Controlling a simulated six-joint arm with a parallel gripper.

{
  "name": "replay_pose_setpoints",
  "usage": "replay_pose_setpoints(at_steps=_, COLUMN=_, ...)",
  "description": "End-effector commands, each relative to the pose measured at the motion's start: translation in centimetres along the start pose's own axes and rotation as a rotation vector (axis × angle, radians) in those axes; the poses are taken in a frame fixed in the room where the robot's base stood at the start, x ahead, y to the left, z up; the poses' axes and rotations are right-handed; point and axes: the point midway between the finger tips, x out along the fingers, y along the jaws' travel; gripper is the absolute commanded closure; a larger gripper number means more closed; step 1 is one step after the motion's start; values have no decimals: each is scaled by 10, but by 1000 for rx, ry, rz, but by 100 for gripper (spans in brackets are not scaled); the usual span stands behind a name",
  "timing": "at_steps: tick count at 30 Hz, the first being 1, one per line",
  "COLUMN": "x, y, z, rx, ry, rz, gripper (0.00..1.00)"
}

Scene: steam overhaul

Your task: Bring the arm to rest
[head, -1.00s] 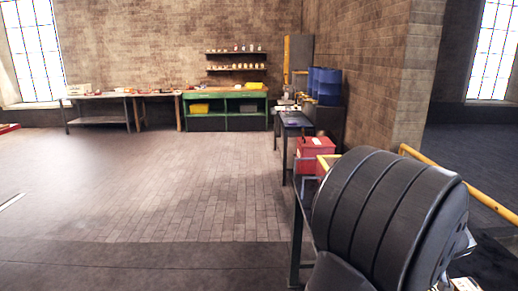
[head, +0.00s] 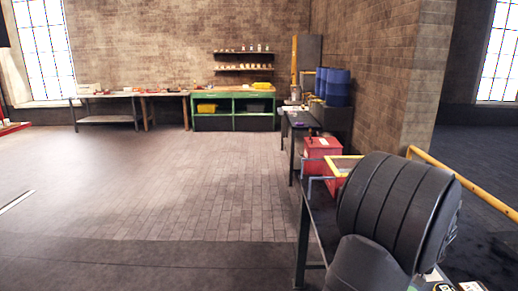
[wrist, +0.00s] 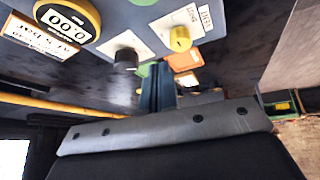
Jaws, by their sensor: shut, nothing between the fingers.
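My gripper (wrist: 158,88) shows in the wrist view as two blue-grey fingers close together, shut and empty. It is in front of an instrument panel (wrist: 155,42), which appears tilted and upside down. The panel has a round display reading 0.00 (wrist: 68,17), a black knob (wrist: 126,58) and a yellow knob (wrist: 180,39). I cannot tell how far the fingers are from the panel. In the head view my dark ribbed arm link fills the lower right, and the gripper is out of sight.
A yellow rail (head: 460,180) stands behind my arm. Blue drums (head: 337,86) and a green workbench (head: 233,98) are farther back. The floor at left is clear.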

Motion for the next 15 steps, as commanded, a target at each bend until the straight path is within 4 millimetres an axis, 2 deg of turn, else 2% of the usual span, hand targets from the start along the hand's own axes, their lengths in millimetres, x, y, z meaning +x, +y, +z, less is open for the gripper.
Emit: replay_pose_setpoints(at_steps=15, x=29, y=-6, z=-9, rx=219, ry=-62, rz=58, gripper=100)
